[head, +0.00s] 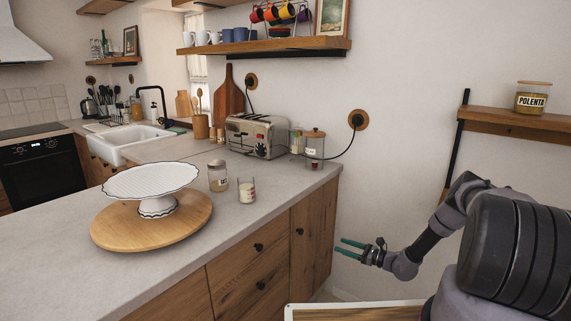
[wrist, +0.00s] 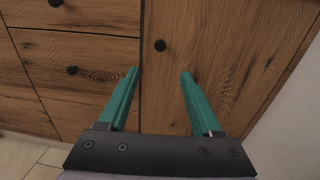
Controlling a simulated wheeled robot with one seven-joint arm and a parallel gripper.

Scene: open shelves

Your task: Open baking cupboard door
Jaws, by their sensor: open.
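A wooden cupboard door (head: 309,238) is at the right end of the counter in the head view, next to a column of drawers. It looks shut. Its small dark round knob (head: 299,231) is near its upper left side. In the wrist view the door (wrist: 230,50) fills the right half, and its knob (wrist: 160,45) lies beyond the fingertips, between them in the picture. My gripper (head: 345,248) has green fingers and points left toward the door. In the wrist view my gripper (wrist: 160,73) is open, with nothing between its fingers. No contact with the knob shows.
Wooden drawers (head: 250,262) with dark knobs stand left of the door. The grey countertop (head: 160,262) holds a cake stand (head: 150,182), jars and a toaster (head: 256,135). A pale-edged wooden surface (head: 350,314) is at the bottom. A wall shelf (head: 520,121) is at right.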

